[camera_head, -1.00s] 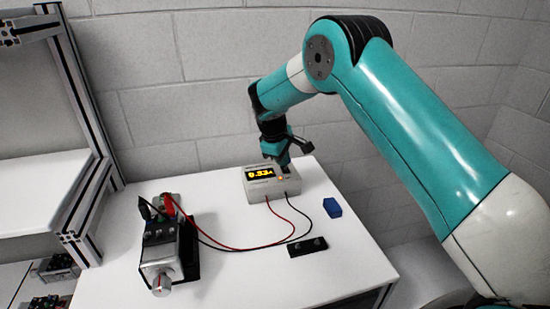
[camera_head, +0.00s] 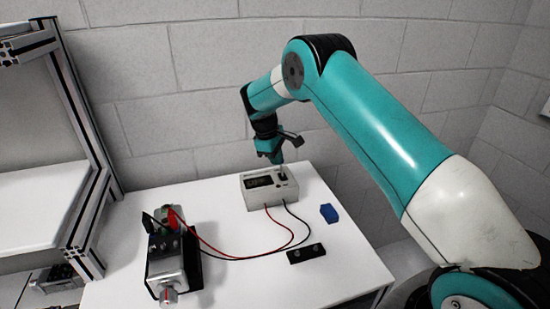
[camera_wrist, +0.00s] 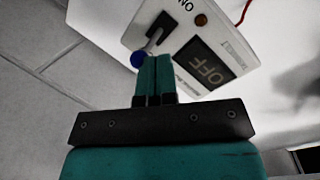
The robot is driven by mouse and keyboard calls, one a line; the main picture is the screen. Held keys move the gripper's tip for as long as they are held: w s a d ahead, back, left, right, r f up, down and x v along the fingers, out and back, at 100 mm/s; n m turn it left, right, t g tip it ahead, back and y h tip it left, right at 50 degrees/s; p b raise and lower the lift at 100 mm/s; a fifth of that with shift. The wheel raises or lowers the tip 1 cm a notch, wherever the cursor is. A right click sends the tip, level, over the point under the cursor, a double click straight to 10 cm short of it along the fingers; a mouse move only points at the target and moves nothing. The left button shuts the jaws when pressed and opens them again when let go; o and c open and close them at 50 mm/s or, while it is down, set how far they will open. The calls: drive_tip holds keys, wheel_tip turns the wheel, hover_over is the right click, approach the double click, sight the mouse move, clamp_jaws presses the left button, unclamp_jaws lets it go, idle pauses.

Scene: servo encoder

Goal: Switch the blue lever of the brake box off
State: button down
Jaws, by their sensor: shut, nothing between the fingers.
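The brake box (camera_head: 258,195) is a pale box at the back of the white table, with red and black cables at its front. Its display (camera_head: 258,183) is dark in the head view; in the wrist view the display (camera_wrist: 207,65) reads OFF. The lever with its blue knob (camera_wrist: 138,59) tilts away from the ON label, and the lamp (camera_wrist: 201,19) is dull. My gripper (camera_head: 279,160) is above the back of the box. In the wrist view its fingers (camera_wrist: 153,62) are shut and empty, right beside the blue knob; I cannot tell whether they touch it.
A motor unit (camera_head: 172,258) with clipped cables stands at the left front of the table. A blue block (camera_head: 328,213) and a black bar (camera_head: 306,254) lie to the right. A metal-framed shelf (camera_head: 95,215) stands at the left. The front middle of the table is clear.

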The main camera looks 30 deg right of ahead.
drive_tip(key=shift+r+p, duration=0.65)
drive_tip(key=shift+r, duration=0.2)
drive_tip(key=w+a+r+p, duration=0.4)
drive_tip(key=r+p, duration=0.2)
drive_tip(key=r, duration=0.4)
drive_tip(key=shift+w+a+r, duration=0.15)
drive_tip(key=shift+a, duration=0.2)
